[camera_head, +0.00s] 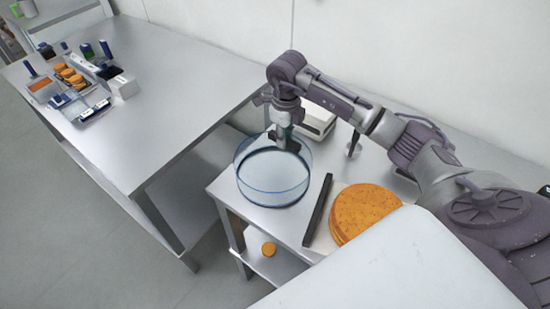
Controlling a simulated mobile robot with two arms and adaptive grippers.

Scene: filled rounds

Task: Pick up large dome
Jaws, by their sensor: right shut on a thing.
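The large dome (262,186) is a clear, blue-tinted round cover on the small metal table at the centre. My right gripper (284,143) comes down over its top from the right and is shut on it near the top. The fingertips are small and partly hidden, so the exact part held is hard to see. The dome looks upright, and I cannot tell whether its lower edge touches the tabletop. My left gripper is not in view.
A stack of orange-brown rounds (362,211) lies right of the dome, beside a dark bar (318,210). A white device (317,121) stands behind. A small orange round (268,249) is on the lower shelf. The left table (165,115) has trays at its far end and clear space nearer.

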